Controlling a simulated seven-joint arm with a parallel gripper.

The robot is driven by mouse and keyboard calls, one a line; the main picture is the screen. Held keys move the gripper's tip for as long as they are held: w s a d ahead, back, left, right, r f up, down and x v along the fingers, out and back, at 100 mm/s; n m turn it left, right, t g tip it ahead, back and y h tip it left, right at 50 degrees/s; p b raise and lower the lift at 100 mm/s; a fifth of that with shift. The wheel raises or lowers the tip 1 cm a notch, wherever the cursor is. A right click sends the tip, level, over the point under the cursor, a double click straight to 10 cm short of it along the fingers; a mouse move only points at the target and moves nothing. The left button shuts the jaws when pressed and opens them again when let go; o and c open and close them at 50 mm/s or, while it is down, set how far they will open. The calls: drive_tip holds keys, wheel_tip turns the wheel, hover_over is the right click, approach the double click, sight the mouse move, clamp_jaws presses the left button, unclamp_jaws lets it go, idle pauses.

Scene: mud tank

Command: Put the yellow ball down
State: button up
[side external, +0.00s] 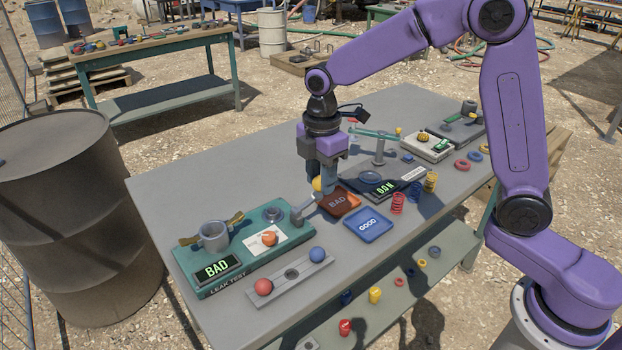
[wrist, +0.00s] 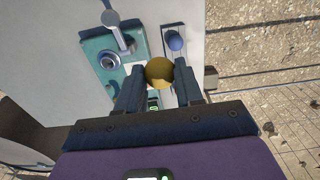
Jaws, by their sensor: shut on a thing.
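The yellow ball (side external: 317,184) is between the fingertips of my gripper (side external: 325,186); the wrist view shows the ball (wrist: 159,71) gripped between both fingers (wrist: 158,82). My gripper points down and holds it just behind and left of the orange BAD tray (side external: 338,203) in the side view. I cannot tell how far above the table it is. The blue GOOD tray (side external: 368,225) lies in front of the BAD tray and looks empty. The teal leak test station (side external: 285,247) displays BAD.
A rail (side external: 318,268) carries a red ball (side external: 264,287) and a blue ball (side external: 317,254), with an empty seat between. An orange ball (side external: 269,238) rests on the station. Springs, rings and a scale (side external: 372,185) crowd the right. The table's back left (side external: 200,180) is clear.

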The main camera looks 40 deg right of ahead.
drive_tip(key=s+d+f+m, duration=0.2)
drive_tip(key=d, duration=0.5)
drive_tip(key=s+d+f+m, duration=0.2)
drive_tip(key=d, duration=0.5)
hover_over(338, 202)
drive_tip(key=f, duration=0.8)
drive_tip(key=shift+s+f, duration=0.25)
drive_tip(key=shift+f, duration=0.15)
drive_tip(key=shift+w+f, duration=0.35)
drive_tip(key=shift+f, duration=0.1)
drive_tip(key=shift+f+m, duration=0.3)
drive_tip(key=shift+f, duration=1.15)
drive_tip(key=shift+f, duration=0.15)
drive_tip(key=o, duration=1.1)
